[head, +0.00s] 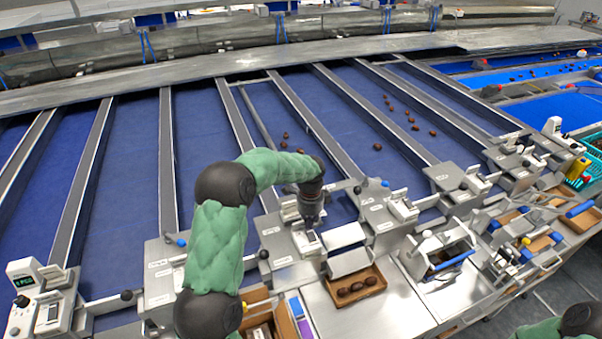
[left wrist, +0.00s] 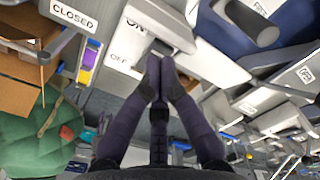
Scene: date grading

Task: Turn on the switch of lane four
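My left gripper (head: 311,224) points down over a white switch box (head: 307,241) at the front end of a lane near the middle of the head view. In the left wrist view, the two dark fingers of my left gripper (left wrist: 160,68) meet at the tips, with nothing between them. They are just in front of a pale switch box (left wrist: 122,58) lettered ON and OFF. The fingertips hide part of it, and I cannot tell whether they touch it. I cannot read a lane number there.
Similar switch boxes (head: 403,210) stand along the lane ends. A CLOSED label (left wrist: 73,14) shows in the left wrist view. Several dates (head: 377,147) lie on blue lanes.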

